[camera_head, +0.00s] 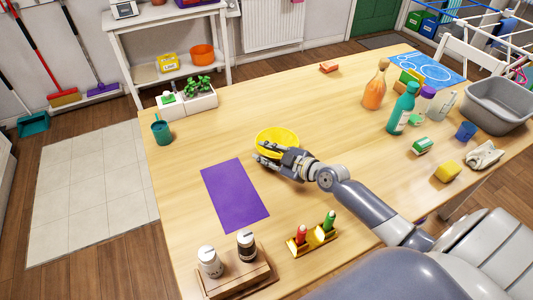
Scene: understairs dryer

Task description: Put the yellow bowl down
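The yellow bowl (279,136) is near the middle of the wooden table, beyond the top right corner of the purple mat (235,195). It looks upright, with its opening up. My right gripper (264,151) is at the bowl's near rim, its fingers closed on that rim. The gripper hides part of the bowl's near side and underside, so I cannot tell whether the bowl touches the table. The purple mat lies flat and bare on the table. My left gripper is not in view.
A wooden stand (240,280) with two jars and a yellow holder (313,241) sit at the near edge. A white planter (188,104) and green cup (161,131) stand at left. Bottles (402,108) and a grey basin (497,104) are at right.

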